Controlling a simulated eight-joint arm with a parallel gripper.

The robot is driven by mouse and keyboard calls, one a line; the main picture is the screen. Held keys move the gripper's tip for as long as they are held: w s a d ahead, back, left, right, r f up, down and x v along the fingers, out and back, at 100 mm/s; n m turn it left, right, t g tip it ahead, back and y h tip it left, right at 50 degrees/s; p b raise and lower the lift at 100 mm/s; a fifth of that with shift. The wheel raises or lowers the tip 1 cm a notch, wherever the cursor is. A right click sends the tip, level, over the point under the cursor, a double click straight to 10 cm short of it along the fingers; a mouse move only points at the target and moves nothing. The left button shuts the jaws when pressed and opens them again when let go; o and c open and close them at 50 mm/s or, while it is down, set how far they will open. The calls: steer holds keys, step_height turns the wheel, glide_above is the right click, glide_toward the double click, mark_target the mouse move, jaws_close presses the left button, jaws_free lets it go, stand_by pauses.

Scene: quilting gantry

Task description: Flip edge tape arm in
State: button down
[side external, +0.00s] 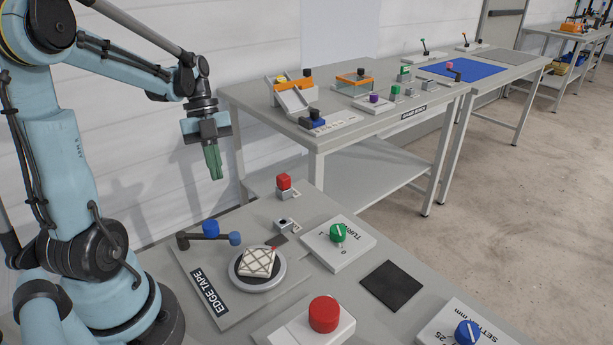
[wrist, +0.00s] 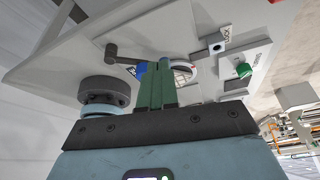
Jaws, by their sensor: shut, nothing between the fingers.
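The edge tape arm (side external: 208,237) is a dark bar with blue parts on the grey EDGE TAPE plate (side external: 186,262). A taller blue cylinder stands at its middle and a smaller blue end points towards the round turntable (side external: 257,283). The bar lies behind the turntable, not across its middle. A white quilted pad (side external: 258,262) with dark lines and a red mark sits on the turntable. My gripper (side external: 214,170) hangs above and behind the plate, apart from everything, its green fingers shut and empty. In the wrist view the fingers (wrist: 161,68) partly hide the tape arm (wrist: 132,60) and turntable.
A red-topped block (side external: 284,183) and a small grey lock block (side external: 286,225) stand behind the turntable. A green knob (side external: 338,232), red button (side external: 324,313), dark pad (side external: 392,286) and blue dial (side external: 467,332) lie rightwards. Another bench (side external: 345,130) stands behind.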

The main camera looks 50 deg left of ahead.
mark_target(232, 234)
steer(key=x, duration=0.8)
steer(key=shift+d+f, duration=0.15)
steer(key=shift+f, duration=0.1)
steer(key=d, duration=0.2)
steer(key=shift+s+d+r, duration=0.1)
steer(key=shift+s+d, duration=0.15)
steer(key=shift+s, duration=0.1)
steer(key=shift+s+d, duration=0.15)
steer(key=shift+d, duration=0.45)
steer(key=shift+s+d, duration=0.25)
steer(key=shift+d, duration=0.25)
steer(key=shift+s+d, duration=0.25)
steer(key=shift+d, duration=0.25)
